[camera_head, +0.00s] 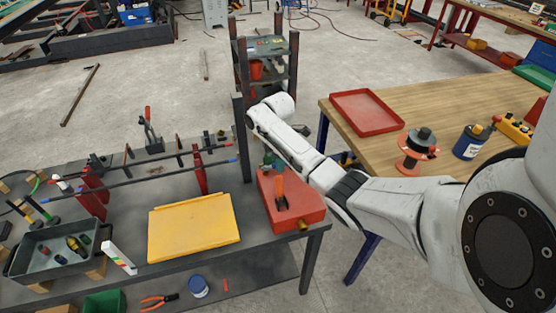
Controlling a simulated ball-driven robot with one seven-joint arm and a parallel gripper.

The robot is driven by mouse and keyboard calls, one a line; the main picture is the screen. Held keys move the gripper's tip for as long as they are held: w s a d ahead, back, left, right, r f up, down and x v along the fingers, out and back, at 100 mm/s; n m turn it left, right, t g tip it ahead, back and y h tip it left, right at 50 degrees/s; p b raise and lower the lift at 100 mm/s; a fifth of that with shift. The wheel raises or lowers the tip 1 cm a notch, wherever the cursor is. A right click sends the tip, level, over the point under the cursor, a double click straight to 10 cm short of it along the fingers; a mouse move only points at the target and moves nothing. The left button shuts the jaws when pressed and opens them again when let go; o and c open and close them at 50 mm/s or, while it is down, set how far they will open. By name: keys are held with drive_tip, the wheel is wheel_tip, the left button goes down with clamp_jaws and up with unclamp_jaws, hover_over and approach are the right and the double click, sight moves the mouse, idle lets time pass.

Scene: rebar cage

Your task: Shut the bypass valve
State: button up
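What looks like the bypass valve is an orange lever (281,190) on a red box (290,213) at the right end of the dark workbench. The lever stands up from the box's top. A small brass-coloured fitting (303,225) shows at the box's front corner, and a green part (270,161) is behind the lever. My white arm reaches in from the right and passes just right of and behind the box. Its far links bend near the bench's back post.
A yellow panel (193,228) lies left of the red box. Clamped dark bars (150,175) run across the bench behind it. A grey bin (58,252) stands at left. A wooden table (395,95) with a red tray (367,112) and spools is at right.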

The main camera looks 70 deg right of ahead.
clamp_jaws()
idle(0.3)
drive_tip(key=shift+w+f, duration=0.1)
drive_tip(key=shift+w, duration=0.05)
